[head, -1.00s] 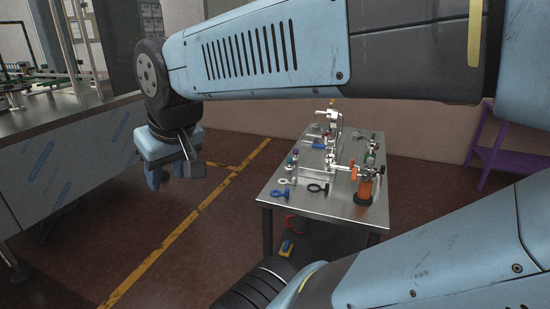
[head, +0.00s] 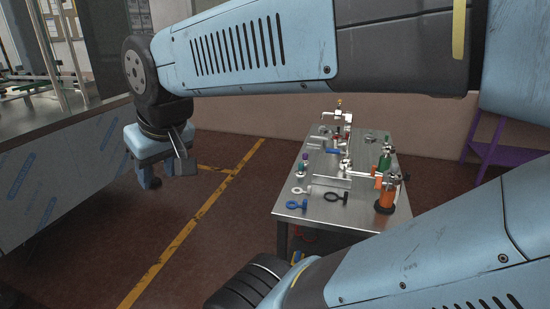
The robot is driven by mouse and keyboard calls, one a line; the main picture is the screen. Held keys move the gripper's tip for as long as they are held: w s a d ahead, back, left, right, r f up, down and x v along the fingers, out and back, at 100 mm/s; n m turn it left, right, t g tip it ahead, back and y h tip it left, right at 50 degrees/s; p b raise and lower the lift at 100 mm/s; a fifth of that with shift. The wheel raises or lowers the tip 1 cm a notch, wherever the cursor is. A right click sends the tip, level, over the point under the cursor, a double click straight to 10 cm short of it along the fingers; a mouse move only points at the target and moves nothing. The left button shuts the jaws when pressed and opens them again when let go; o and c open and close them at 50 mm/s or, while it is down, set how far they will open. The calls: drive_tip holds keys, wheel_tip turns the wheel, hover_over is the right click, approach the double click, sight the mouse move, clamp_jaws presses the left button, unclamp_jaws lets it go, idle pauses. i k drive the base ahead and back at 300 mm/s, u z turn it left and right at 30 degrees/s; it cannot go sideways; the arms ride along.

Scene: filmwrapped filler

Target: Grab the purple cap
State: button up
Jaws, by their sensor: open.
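A tiny purple cap (head: 304,156) shows at the left side of the metal table (head: 310,208), apparently on top of a small upright bottle. It is too small to make out in detail. My gripper (head: 150,181) hangs pointing down at the left of the head view, over the floor between the wrapped counter and the table. It is well to the left of the table and apart from the cap. The gripper is open, with nothing seen in it.
A film-wrapped counter (head: 60,180) stands left. A purple shelf (head: 495,148) stands right. Floor with a yellow line lies between.

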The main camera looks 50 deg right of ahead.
sight(305, 156)
drive_tip(key=u, duration=0.1)
drive_tip(key=i, duration=0.65)
drive_tip(key=z, duration=1.2)
drive_tip(key=i, duration=0.25)
drive_tip(key=z, duration=3.2)
drive_tip(key=i, duration=0.6)
drive_tip(key=u, duration=1.05)
